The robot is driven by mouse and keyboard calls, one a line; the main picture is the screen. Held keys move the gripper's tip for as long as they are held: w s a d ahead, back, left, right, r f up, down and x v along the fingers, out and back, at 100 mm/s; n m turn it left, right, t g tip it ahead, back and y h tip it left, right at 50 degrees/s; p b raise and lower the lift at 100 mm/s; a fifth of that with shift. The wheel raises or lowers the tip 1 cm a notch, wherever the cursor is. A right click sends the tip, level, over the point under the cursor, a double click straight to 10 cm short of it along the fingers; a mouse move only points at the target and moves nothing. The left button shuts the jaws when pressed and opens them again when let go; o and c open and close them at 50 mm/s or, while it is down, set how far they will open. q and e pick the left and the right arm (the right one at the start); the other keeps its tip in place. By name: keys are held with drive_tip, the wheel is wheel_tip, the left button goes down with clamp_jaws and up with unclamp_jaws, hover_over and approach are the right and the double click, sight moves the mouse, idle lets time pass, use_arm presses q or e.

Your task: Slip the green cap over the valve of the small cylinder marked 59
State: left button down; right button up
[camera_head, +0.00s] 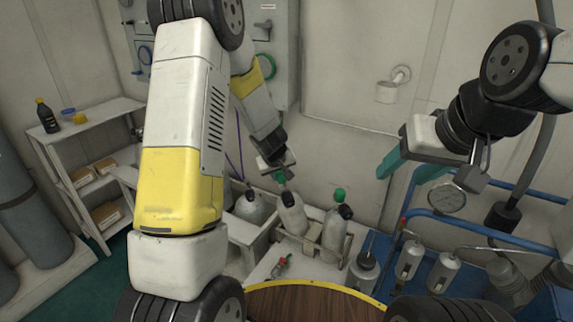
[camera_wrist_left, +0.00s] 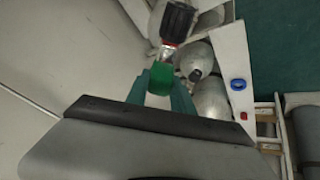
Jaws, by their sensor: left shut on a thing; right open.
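My left gripper (camera_head: 280,173) is shut on the green cap (camera_head: 279,178), just above the middle small cylinder (camera_head: 293,220) and its dark valve knob (camera_head: 289,199). In the left wrist view the green cap (camera_wrist_left: 161,78) sits between the teal fingers, beside a metal valve stem (camera_wrist_left: 168,53) with a dark knob (camera_wrist_left: 178,19). I cannot tell whether the cap touches the valve. Another cylinder (camera_head: 334,236) to the right has a green cap (camera_head: 339,194) on top. No marking 59 is legible. My right gripper (camera_head: 410,171) is open and empty at the right.
A pressure gauge (camera_head: 446,198) and a blue rail frame (camera_head: 430,214) are near my right gripper. A shelf (camera_head: 92,121) stands at the left. A round wooden top (camera_head: 315,302) is in front.

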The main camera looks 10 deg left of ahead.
use_arm(q)
drive_tip(key=shift+w, duration=0.2)
drive_tip(key=shift+s+f, duration=0.1)
drive_tip(key=shift+f, duration=1.2)
idle(1.2)
drive_tip(key=c, duration=1)
unclamp_jaws()
drive_tip(key=shift+v, duration=3.85)
